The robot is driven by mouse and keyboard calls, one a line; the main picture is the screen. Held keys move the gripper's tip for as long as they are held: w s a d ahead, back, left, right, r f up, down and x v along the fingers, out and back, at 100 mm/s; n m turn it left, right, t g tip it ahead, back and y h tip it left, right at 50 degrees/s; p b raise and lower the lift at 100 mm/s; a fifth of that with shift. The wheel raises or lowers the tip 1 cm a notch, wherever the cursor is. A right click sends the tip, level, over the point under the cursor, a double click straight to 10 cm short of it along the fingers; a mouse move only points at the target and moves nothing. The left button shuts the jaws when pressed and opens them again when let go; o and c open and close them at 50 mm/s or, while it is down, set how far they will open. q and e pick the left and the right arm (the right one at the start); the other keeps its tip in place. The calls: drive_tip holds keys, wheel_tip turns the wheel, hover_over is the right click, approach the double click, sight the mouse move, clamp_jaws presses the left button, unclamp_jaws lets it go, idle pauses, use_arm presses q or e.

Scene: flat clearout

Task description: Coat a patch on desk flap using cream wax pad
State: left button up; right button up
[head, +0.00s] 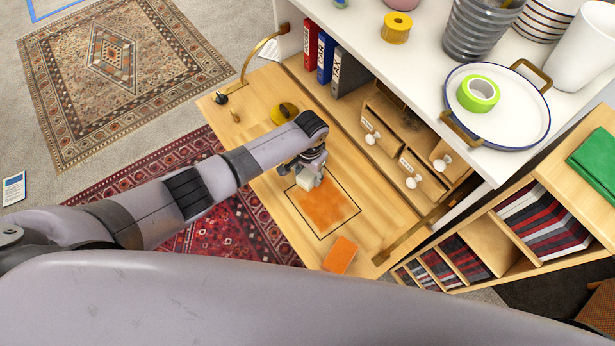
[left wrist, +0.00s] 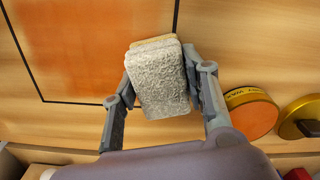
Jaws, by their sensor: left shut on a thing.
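The desk flap (head: 255,160) is a light wooden board, folded down flat. A thin black outline on it frames a patch (head: 325,208), largely coloured orange; part of it also shows in the left wrist view (left wrist: 80,50). My left gripper (head: 307,176) is over the patch's upper left part. It is shut on the cream wax pad (left wrist: 158,82), a pale, rough block held between both fingers. The pad's underside is hidden, so I cannot tell whether it touches the flap. My right gripper is not in view.
An orange block (head: 341,255) lies on the flap near its lower edge. A round yellow tin (head: 284,112) stands beyond my wrist. Small drawers (head: 415,175) and binders (head: 326,60) line the flap's back. A tray (head: 497,135) sits on the shelf top above.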

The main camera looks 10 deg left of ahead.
sight(345, 218)
use_arm(q)
drive_tip(key=shift+w+d+f+b, duration=0.2)
drive_tip(key=shift+w+d+b, duration=0.1)
drive_tip(key=shift+d, duration=0.05)
drive_tip(key=shift+w+d+r, duration=0.1)
drive_tip(key=shift+w+d, duration=0.1)
drive_tip(key=shift+d, duration=0.05)
drive_tip(key=shift+s+d+r+p, duration=0.15)
drive_tip(key=shift+s+d+p, duration=0.6)
drive_tip(key=shift+s, duration=0.1)
drive_tip(key=shift+s+d+p, duration=0.8)
drive_tip(key=shift+s+d, duration=0.45)
drive_tip(key=shift+d, duration=0.05)
drive_tip(key=shift+s+d+p, duration=0.95)
drive_tip(key=shift+s+d, duration=1.05)
drive_tip(key=shift+s, duration=0.1)
drive_tip(key=shift+s+d+p, duration=0.3)
drive_tip(key=shift+s+d, duration=0.95)
drive_tip(key=shift+d, duration=0.1)
drive_tip(key=shift+p, duration=0.3)
